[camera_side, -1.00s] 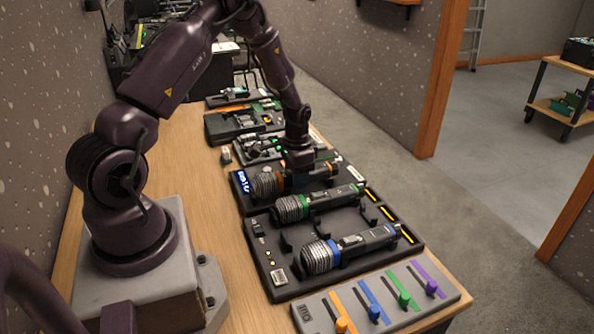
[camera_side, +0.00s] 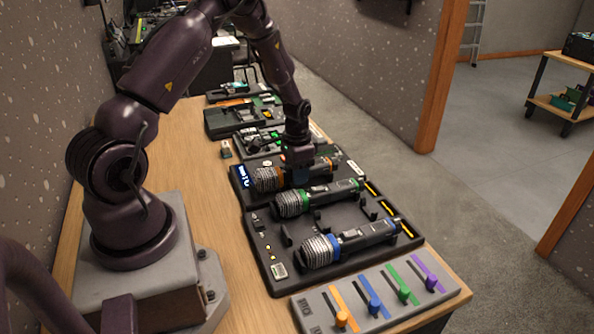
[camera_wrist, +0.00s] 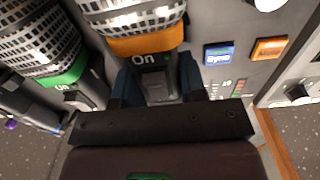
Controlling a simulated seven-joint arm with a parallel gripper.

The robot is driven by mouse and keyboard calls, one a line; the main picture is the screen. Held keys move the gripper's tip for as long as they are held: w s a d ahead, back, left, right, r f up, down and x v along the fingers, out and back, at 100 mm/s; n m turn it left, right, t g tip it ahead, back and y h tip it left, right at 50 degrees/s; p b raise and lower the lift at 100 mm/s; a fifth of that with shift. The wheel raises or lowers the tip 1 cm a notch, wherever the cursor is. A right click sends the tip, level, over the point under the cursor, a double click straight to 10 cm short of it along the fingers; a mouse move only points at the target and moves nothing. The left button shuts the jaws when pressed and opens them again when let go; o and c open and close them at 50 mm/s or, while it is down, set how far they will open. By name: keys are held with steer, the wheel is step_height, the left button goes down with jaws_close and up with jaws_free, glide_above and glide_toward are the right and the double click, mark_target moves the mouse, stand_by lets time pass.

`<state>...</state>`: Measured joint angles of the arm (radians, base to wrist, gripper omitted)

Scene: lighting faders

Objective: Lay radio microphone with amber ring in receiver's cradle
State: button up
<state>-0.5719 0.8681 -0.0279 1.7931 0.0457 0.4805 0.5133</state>
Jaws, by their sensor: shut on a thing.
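The radio microphone with the amber ring (camera_side: 266,180) lies with its silver mesh head to the left, over the dark receiver (camera_side: 240,177) with the blue display. My gripper (camera_side: 299,172) points down and is shut on its body. In the wrist view my gripper's fingers (camera_wrist: 160,82) stand on both sides of the dark body, which reads "On", just below the amber ring (camera_wrist: 146,43). The cradle under the microphone is hidden, so I cannot tell whether the microphone touches it.
Close in front, a green-ringed microphone (camera_side: 291,203) and a blue-ringed microphone (camera_side: 320,250) lie in a black tray (camera_side: 280,292). A panel of coloured faders (camera_side: 378,300) is at the table's near end. More equipment (camera_side: 232,119) stands behind the receiver.

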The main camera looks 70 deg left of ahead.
steer(key=shift+f, duration=0.45)
stand_by(0.3)
steer(key=o, duration=1.2)
steer(key=c, duration=0.4)
steer(key=shift+r, duration=0.1)
steer(key=shift+r, duration=2.9)
